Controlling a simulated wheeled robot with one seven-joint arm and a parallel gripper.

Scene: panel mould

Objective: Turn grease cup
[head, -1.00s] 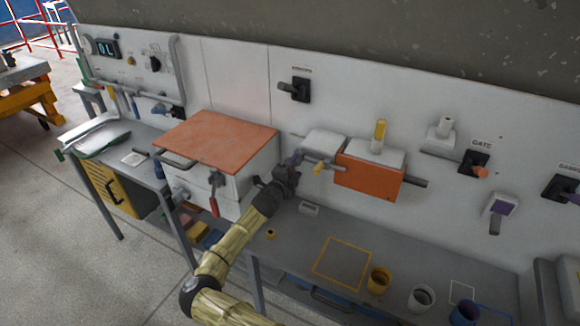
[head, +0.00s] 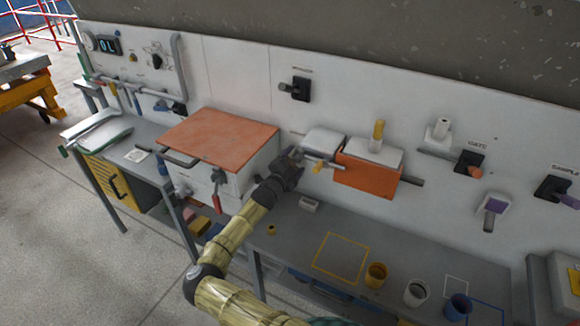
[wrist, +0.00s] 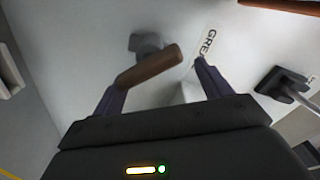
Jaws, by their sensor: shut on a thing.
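The grease cup shows in the wrist view as a brown handle (wrist: 150,67) on a grey hub (wrist: 147,42), set on the pale panel beside a label (wrist: 208,42) reading "GREA". My gripper (wrist: 157,76) has its two dark purple fingers on either side of the handle, shut on it. The handle lies slanted between the fingers. In the head view my gripper (head: 296,154) is at the wall panel, left of the orange block; the cup is mostly hidden there by the gripper.
A cabinet with a reddish top (head: 218,138) stands close on the left. Below, a grey bench (head: 300,240) holds several cups. A GATE lever (head: 472,165) is farther right.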

